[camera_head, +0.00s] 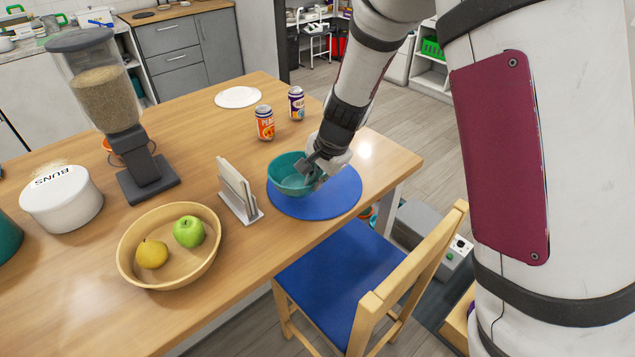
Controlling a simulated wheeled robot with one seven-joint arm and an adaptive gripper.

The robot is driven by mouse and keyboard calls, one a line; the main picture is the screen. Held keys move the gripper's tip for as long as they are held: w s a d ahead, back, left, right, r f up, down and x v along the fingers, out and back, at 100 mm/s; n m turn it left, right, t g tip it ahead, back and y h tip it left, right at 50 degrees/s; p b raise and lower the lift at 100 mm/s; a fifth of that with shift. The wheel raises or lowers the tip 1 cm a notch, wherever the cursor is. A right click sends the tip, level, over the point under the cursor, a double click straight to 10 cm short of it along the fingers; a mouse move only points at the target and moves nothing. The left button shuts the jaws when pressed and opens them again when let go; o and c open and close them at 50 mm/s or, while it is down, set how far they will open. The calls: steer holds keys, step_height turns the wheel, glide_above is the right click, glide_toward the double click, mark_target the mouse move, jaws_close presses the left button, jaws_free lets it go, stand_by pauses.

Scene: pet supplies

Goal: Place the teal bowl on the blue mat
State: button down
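The teal bowl (287,178) is upright over the left and back part of the round blue mat (335,197). The mat lies near the front edge of the wooden table. I cannot tell whether the bowl rests on the mat or is slightly above it. My gripper (313,170) reaches down from the upper right, with its fingers at the bowl's right rim. One finger shows over the bowl's inside. The fingers overlap the rim in this view, so whether they are closed on it is not clear.
A napkin holder (240,192) stands close left of the bowl. A wooden bowl with fruit (140,268) is further left. Two cans (265,123) (296,103) and a white round mat (238,97) are behind. A blue-seated chair (345,270) stands at the table's front.

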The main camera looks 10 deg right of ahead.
mark_target(298, 178)
steer(key=shift+w+d, duration=0.2)
steer(key=shift+w, duration=0.3)
steer(key=shift+w+d, duration=0.15)
steer(key=shift+w, duration=0.35)
steer(key=shift+w+f, duration=0.1)
steer(key=shift+f, duration=1.7)
steer(key=c, duration=1.8)
jaws_free()
steer(key=shift+f, duration=0.1)
